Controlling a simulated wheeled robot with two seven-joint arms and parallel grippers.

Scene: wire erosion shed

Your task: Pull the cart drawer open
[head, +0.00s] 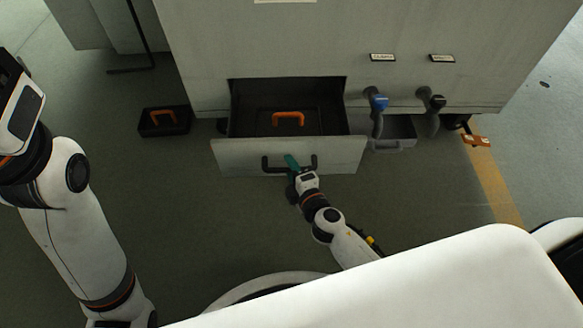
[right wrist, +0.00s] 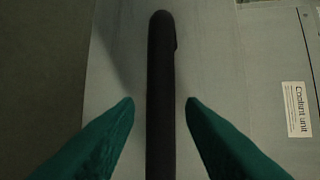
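The cart drawer (head: 232,156) is pulled well out of the grey cabinet (head: 200,60) in the head view. Its dark bar handle (head: 267,166) is on the front face. A black case with an orange grip (head: 288,119) lies inside the drawer. My left arm shows at the left, but its gripper is out of the picture.
Another black case with an orange grip (head: 164,121) stands on the floor left of the drawer. Hoses with a blue (head: 379,103) and a black nozzle (head: 437,102) hang at the right. A small orange item (head: 476,141) is farther right. Floor before the drawer's left side is clear.

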